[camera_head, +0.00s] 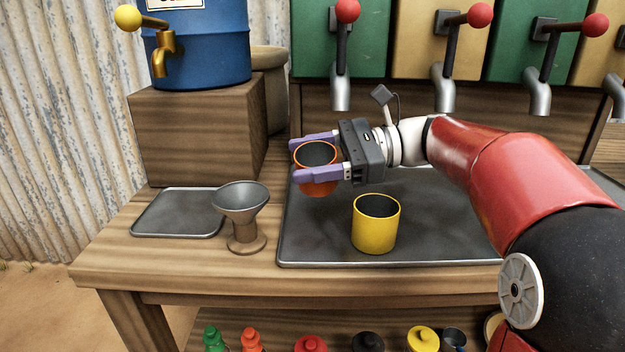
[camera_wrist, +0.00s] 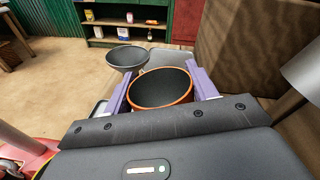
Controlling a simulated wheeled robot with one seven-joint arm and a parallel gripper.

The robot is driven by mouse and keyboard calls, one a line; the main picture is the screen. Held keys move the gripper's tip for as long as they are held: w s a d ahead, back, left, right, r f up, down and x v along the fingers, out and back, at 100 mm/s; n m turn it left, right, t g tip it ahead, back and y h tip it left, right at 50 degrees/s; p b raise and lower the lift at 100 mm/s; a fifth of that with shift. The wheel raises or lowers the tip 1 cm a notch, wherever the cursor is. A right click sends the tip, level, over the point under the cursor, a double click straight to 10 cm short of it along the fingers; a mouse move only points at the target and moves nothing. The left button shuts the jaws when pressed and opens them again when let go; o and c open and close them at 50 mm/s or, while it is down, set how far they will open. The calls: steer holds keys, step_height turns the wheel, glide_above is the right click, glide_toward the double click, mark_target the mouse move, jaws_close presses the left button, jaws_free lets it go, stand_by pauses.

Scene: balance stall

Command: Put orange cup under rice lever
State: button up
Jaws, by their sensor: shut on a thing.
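The orange cup (camera_head: 318,186) is upright and empty, held over the left end of the large grey tray. My gripper (camera_head: 316,158) is shut on it, with one purple finger on each side. The cup also shows in the wrist view (camera_wrist: 161,88) between the fingers (camera_wrist: 163,88). A row of dispensers with red-knobbed levers stands behind the tray. The nearest lever (camera_head: 345,35) is on a green dispenser (camera_head: 309,40) with a metal spout (camera_head: 340,94), up and behind the cup. No label shows which lever is rice.
A yellow cup (camera_head: 376,226) stands on the large tray (camera_head: 320,250) close to the held cup. A grey funnel (camera_head: 242,205) stands left, by a small empty tray (camera_head: 178,214). A blue barrel (camera_head: 200,45) with a brass tap sits on a wooden block (camera_head: 195,138).

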steer(key=shift+w+f, duration=0.1)
steer(key=shift+f, duration=0.35)
steer(key=shift+w+d+f, duration=0.1)
steer(key=shift+w+f, duration=0.1)
steer(key=shift+f, duration=0.5)
steer(key=shift+w+r+m+y, duration=0.3)
steer(key=shift+m+y, duration=0.1)
steer(key=shift+m, duration=0.3)
steer(key=shift+w+d+m+y+p, duration=0.15)
steer(key=shift+m+y+p, duration=0.25)
steer(key=shift+m, duration=0.3)
steer(key=shift+f+b, duration=0.3)
steer(key=shift+f, duration=1.1)
steer(key=o, duration=1.1)
steer(key=shift+f, duration=0.15)
steer(key=shift+c, duration=0.2)
